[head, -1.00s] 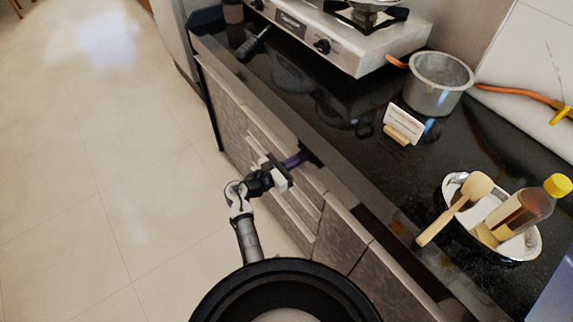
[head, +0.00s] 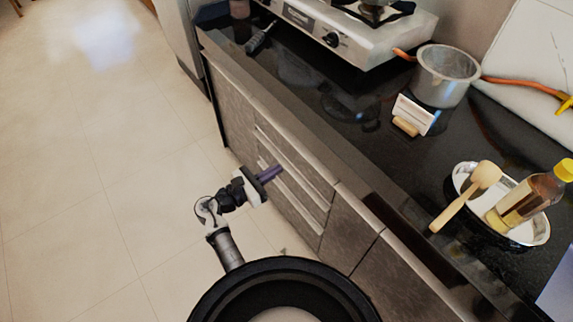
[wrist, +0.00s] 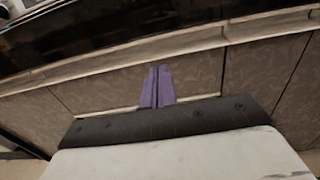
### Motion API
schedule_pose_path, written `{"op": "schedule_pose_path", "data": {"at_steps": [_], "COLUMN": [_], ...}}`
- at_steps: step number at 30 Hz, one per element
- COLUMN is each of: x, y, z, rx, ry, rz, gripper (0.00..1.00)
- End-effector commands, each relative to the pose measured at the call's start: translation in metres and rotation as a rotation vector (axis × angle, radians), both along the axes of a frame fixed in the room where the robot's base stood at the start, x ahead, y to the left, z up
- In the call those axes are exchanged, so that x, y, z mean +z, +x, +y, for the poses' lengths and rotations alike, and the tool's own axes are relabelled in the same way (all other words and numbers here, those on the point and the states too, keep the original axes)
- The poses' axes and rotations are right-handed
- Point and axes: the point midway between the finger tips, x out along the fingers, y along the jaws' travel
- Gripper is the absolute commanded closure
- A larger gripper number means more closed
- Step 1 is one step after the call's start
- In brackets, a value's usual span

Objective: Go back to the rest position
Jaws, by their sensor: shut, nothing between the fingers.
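My gripper (head: 270,174) is in front of the counter's drawers and below the level of the black countertop. Its purple fingers point toward the drawer fronts, with nothing between them. In the wrist view the two fingers (wrist: 157,86) lie side by side, shut, in front of a drawer panel. They look apart from the cabinet, with the dark counter edge above them. My arm is partly extended to the front of my base.
The black countertop (head: 300,95) holds a gas stove (head: 375,40), a steel pot (head: 443,78), a small white card on a stand (head: 413,115), and a metal bowl (head: 540,232) with a wooden spatula (head: 465,197) and a bottle (head: 530,200). The tiled floor (head: 90,160) at left is clear.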

Motion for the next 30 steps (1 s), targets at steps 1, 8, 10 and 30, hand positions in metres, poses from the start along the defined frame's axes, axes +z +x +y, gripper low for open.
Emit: {"op": "schedule_pose_path", "data": {"at_steps": [1,8,10,30], "x": [-0.001,0.0,0.0,0.216], "y": [-0.003,-0.008,-0.008,0.043], "z": [0.004,0.011,0.011,0.27], "rx": [0.001,-0.001,-0.001,0.888], "ry": [0.0,-0.001,-0.001,1.338], "rz": [0.0,0.002,0.002,-0.642], "gripper": [1.0,1.0,1.0,1.0]}}
